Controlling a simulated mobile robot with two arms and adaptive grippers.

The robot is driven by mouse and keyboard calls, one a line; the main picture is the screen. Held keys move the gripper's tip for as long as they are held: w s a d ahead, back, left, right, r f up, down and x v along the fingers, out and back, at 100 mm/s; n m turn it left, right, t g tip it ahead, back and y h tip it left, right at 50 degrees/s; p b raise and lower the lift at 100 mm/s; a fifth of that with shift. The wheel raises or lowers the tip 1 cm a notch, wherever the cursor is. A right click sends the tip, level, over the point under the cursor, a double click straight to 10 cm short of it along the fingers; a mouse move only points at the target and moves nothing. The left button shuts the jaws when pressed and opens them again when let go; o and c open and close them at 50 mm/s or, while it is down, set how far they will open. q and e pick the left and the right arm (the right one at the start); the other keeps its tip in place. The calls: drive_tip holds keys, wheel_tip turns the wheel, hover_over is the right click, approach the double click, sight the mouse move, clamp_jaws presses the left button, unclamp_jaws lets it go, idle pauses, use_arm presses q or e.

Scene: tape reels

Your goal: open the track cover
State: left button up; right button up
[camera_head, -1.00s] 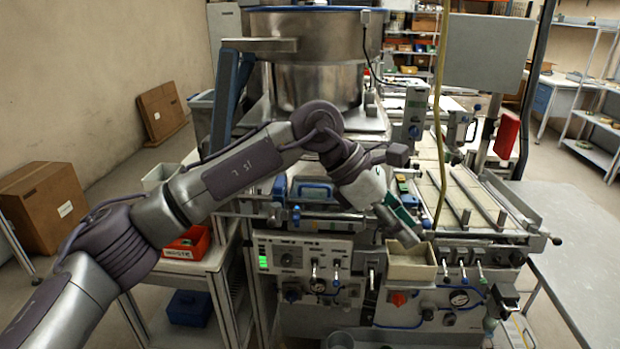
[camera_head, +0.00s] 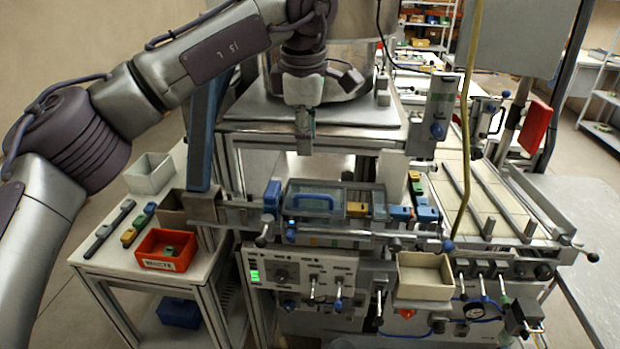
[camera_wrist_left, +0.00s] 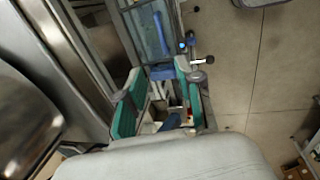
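The track cover (camera_head: 345,205) is a clear panel with a blue handle (camera_head: 312,199), lying flat over the track at the front of the machine. The cover also shows in the left wrist view (camera_wrist_left: 146,36), near the top. My left gripper (camera_head: 304,148) points down above and behind the cover, apart from it, and is seen nearly edge-on in the head view. In the left wrist view its two green-padded fingers (camera_wrist_left: 161,85) stand apart with nothing held between them. My right gripper is not in view.
A steel bowl (camera_head: 345,100) stands behind the track. Blue, yellow and green parts sit at the track's right end. A beige bin (camera_head: 424,278) hangs in front. A red bin (camera_head: 167,250) and a white box (camera_head: 150,172) stand on the left side table. A yellow hose hangs right.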

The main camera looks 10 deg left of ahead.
use_arm(q)
drive_tip(key=p, duration=0.2)
approach(308, 196)
drive_tip(key=f, duration=0.1)
drive_tip(key=w+f, duration=0.1)
drive_tip(key=f, duration=0.1)
drive_tip(key=shift+f+p, duration=0.15)
drive_tip(key=shift+p, duration=0.2)
drive_tip(key=f, duration=0.1)
drive_tip(key=f+p, duration=0.1)
drive_tip(key=f, duration=0.1)
drive_tip(key=shift+w+f, duration=0.3)
drive_tip(key=shift+w, duration=0.1)
drive_tip(key=shift+f, duration=0.45)
drive_tip(key=shift+c, duration=0.2)
clamp_jaws()
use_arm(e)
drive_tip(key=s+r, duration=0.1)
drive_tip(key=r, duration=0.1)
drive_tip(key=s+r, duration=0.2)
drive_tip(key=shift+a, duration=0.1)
